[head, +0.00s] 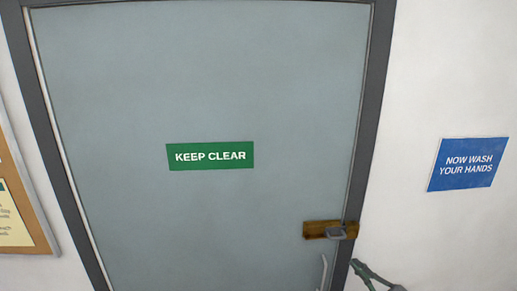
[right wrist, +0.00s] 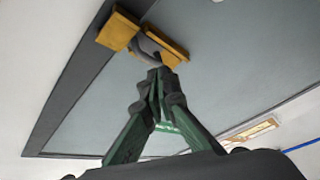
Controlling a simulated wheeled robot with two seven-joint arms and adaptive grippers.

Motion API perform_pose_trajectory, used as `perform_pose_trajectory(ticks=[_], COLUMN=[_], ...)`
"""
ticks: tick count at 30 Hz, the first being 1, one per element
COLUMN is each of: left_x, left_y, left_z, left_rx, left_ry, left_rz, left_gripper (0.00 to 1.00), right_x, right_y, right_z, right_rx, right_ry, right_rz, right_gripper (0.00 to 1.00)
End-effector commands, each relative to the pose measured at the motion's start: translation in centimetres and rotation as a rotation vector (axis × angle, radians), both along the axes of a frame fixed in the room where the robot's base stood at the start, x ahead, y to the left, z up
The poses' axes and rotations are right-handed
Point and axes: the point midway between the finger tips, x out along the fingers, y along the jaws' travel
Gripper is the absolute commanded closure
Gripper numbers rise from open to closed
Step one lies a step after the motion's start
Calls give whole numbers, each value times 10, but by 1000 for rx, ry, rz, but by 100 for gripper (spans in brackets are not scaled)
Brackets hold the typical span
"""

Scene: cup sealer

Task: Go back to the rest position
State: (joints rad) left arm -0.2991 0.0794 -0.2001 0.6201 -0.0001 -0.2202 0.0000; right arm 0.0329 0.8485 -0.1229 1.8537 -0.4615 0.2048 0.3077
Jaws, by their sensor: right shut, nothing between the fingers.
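My right gripper (head: 357,266) shows at the bottom edge of the head view, just below and right of the brass latch (head: 318,230) on the door. In the right wrist view my right gripper (right wrist: 156,76) is shut, with its green fingers together and nothing between them. The latch (right wrist: 118,29) lies just beyond the fingertips there, with its grey bolt (right wrist: 147,46) spanning its two brass parts. I cannot tell whether the fingertips touch the latch. My left gripper is in neither view.
A closed grey-blue door (head: 200,80) with a green KEEP CLEAR sign (head: 210,164) fills the middle. A grey handle (head: 323,272) is low on it. A blue hand-washing sign (head: 468,163) hangs on the right wall. A cork board (head: 25,215) is at the left edge.

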Motion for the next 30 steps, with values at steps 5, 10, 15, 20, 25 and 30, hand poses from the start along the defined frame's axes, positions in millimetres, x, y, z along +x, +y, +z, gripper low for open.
perform_pose_trajectory(ticks=[5, 10, 15, 20, 25, 30], left_x=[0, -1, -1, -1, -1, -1], left_y=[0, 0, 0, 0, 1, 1], left_z=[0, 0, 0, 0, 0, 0], left_rx=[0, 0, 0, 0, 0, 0], left_ry=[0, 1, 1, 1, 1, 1], left_rz=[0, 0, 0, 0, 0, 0], left_gripper=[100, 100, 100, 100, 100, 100], right_x=[-22, -79, -164, -233, -286, -330], right_y=[-41, -71, -74, -60, -44, -28], right_z=[-82, -179, -265, -312, -336, -350], right_rx=[227, 385, 487, 531, 551, 565], right_ry=[214, 500, 819, 1051, 1221, 1360], right_rz=[-319, -598, -806, -910, -967, -998], right_gripper=[100, 100, 100, 100, 100, 100])
